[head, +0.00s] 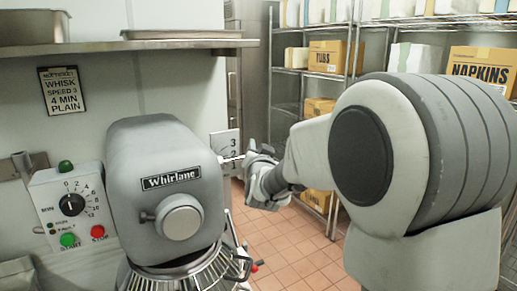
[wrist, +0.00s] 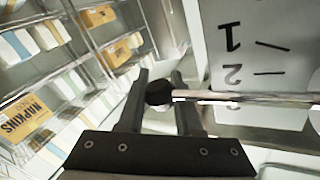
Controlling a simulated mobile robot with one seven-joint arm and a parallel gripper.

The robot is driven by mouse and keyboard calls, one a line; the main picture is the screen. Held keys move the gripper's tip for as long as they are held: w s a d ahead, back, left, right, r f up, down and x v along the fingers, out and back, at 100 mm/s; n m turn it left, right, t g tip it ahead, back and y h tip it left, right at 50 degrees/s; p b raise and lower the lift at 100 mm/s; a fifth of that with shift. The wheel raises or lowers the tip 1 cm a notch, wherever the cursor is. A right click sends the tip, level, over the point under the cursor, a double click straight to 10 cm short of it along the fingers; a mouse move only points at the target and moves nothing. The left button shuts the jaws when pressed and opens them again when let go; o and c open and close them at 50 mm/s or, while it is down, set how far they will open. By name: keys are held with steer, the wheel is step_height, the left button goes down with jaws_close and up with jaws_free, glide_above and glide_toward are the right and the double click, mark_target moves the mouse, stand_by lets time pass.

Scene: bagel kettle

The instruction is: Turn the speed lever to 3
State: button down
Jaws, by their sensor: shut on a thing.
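The grey Whirlane mixer (head: 165,190) stands at left centre in the head view. On its right side is a pale plate (head: 222,143) with speed numbers, 3 at the top and 2 below. In the wrist view the plate (wrist: 262,50) shows 1, 2 and a partly covered 3. The speed lever is a thin metal rod (wrist: 250,97) with a black knob (wrist: 158,92). My gripper (wrist: 164,98) is shut on the knob, one finger on each side. The rod crosses the plate near 2 and 3; its exact setting is unclear. My gripper (head: 262,172) partly hides the lever's end in the head view.
A timer box (head: 70,207) with a dial and buttons is at the left. A sign (head: 62,91) reads whisk, speed 3, 4 min, plain. A wall shelf (head: 130,46) is above the mixer. Wire racks with boxes (head: 327,57) stand behind. The tiled floor (head: 290,235) is clear.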

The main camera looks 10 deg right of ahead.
steer(key=shift+a+f, duration=0.15)
steer(key=shift+f, duration=0.1)
steer(key=shift+s+a+r+n+t+y+b, duration=0.1)
steer(key=shift+a+r+n+t+b, duration=0.2)
steer(key=shift+r+n+b, duration=0.85)
steer(key=shift+a+r+n+t+y+b, duration=0.15)
steer(key=shift+r+n+t+b, duration=0.35)
steer(key=shift+b, duration=1.1)
steer(key=shift+s+a+r+n+t+y+b, duration=0.1)
steer(key=shift+a+r+n+t+b, duration=0.15)
steer(key=shift+r+n+b, duration=0.9)
steer(key=shift+f+m, duration=0.25)
steer(key=shift+m, duration=0.05)
steer(key=c, duration=0.6)
jaws_free()
steer(key=shift+d+r, duration=0.1)
steer(key=shift+r, duration=0.1)
